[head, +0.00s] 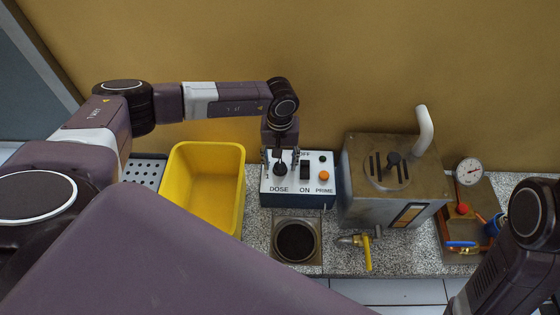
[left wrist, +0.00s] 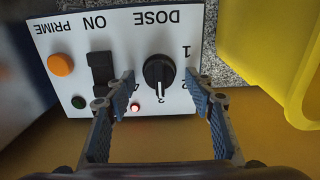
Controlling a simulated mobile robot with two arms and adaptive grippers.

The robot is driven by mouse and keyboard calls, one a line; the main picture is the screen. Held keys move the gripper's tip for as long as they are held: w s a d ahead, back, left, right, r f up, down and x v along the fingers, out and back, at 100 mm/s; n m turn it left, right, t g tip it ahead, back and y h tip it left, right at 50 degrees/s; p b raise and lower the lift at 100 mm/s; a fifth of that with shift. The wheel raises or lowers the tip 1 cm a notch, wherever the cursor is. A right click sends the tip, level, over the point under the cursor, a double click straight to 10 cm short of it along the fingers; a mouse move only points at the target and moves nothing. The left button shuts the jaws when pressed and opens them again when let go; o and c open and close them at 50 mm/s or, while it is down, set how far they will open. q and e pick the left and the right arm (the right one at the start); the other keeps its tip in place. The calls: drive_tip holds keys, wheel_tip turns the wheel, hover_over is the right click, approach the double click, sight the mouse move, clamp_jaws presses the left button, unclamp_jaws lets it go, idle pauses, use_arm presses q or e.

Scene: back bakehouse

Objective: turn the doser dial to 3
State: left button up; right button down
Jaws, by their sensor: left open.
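The doser box (head: 312,185) has a white panel marked DOSE, ON and PRIME. Its black dial (left wrist: 159,71) shows upside down in the left wrist view, with digits around it. The dial's white pointer line points down in that view, toward the 3. In the head view the dial (head: 281,170) shows just below my gripper. My left gripper (left wrist: 162,92) is open, with one finger on each side of the dial in the picture and visible gaps between. It also shows from above in the head view (head: 280,148). My right gripper is out of view.
A black switch (left wrist: 101,72), an orange button (left wrist: 61,64) and a lit red lamp (left wrist: 135,107) sit close to the dial. A yellow tub (head: 208,190) stands left of the box. A metal machine (head: 360,205) stands right, and a round drain (head: 295,241) lies in front.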

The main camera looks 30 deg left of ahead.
sight(280, 162)
use_arm(q)
drive_tip(key=shift+r, duration=0.1)
wheel_tip(280, 162, up, 12)
idle(0.4)
idle(0.4)
